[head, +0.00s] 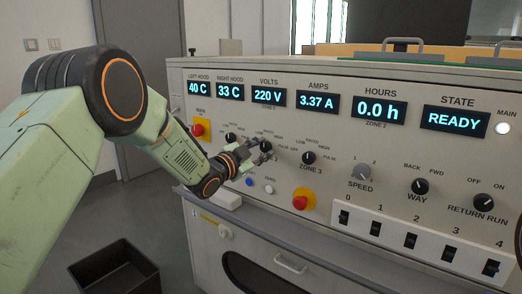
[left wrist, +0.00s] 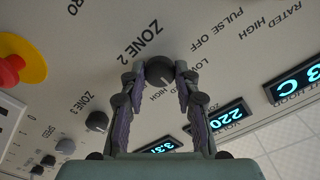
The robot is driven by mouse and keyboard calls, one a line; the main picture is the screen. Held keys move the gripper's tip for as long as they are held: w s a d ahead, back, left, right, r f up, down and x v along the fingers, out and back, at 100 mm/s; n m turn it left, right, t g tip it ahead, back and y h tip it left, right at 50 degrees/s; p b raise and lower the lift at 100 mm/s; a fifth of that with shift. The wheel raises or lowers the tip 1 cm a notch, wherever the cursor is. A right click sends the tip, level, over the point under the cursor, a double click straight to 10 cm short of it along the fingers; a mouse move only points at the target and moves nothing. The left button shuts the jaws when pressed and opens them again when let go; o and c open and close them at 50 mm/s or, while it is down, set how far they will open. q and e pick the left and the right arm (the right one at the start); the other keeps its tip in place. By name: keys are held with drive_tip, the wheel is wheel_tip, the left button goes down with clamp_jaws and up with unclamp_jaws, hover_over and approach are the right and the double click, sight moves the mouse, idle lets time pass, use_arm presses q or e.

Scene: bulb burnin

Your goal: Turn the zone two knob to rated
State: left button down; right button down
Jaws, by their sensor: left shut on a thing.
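The zone two knob (left wrist: 160,72) is a small dark round knob on the pale panel, beside the ZONE 2 lettering in the left wrist view. My left gripper (left wrist: 162,76) has its fingertips on both sides of this knob and is shut on it. In the head view my left gripper (head: 257,152) reaches the panel from the left, and the zone two knob (head: 266,145) is partly hidden by the fingers. I cannot clearly tell which mark its pointer faces. My right gripper is not in view.
The zone 3 knob (head: 308,157) is just right of the gripper, and the zone 1 knob (head: 230,137) just left. A red button (head: 301,201) sticks out below. The lit displays (head: 316,102) run above. A black bin (head: 118,272) stands on the floor.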

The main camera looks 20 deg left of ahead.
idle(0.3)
use_arm(q)
drive_tip(key=c, duration=1)
unclamp_jaws()
drive_tip(key=shift+s, duration=0.1)
drive_tip(key=v, duration=1.2)
